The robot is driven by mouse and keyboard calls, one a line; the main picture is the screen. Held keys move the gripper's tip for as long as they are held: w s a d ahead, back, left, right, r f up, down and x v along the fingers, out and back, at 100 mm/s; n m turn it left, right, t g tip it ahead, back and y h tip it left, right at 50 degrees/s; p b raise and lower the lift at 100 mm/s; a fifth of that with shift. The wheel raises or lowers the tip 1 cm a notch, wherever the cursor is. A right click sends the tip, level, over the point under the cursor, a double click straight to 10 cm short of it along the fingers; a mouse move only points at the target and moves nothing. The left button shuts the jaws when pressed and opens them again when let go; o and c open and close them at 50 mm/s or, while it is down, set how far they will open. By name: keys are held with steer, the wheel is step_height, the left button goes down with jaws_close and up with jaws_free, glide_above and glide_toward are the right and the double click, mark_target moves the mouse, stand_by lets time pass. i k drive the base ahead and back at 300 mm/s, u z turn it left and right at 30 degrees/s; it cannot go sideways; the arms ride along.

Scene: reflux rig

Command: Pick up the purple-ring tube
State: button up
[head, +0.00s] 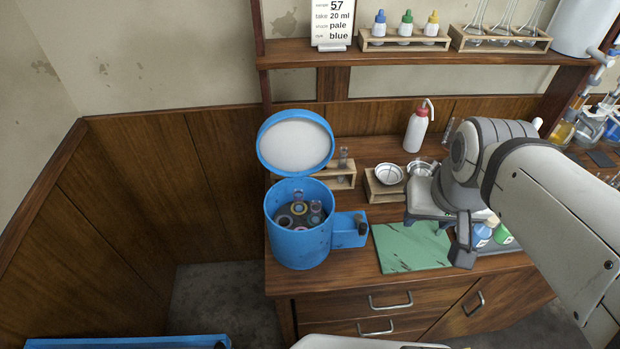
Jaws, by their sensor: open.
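A blue round centrifuge (299,250) stands on the left end of the bench with its lid (296,143) raised. Several tubes with coloured rings sit in its dark rotor. One at the left (285,221) has a pinkish or mauve ring, and others look yellowish and bluish. They are too small to tell for sure which ring is purple. My gripper (440,238) is open and empty above the bench, right of the centrifuge and over the right side of the green mat (396,256). It is apart from the tubes.
A red-capped wash bottle (417,128) stands at the back. Blue and green bottles (482,236) are beside my gripper. The shelf (400,55) holds dropper bottles, flasks and a sign.

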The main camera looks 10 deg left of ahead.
mark_target(297, 192)
steer(key=z, duration=0.05)
steer(key=k, duration=0.5)
steer(key=u, duration=0.5)
steer(key=i, duration=0.35)
steer(key=u, duration=0.3)
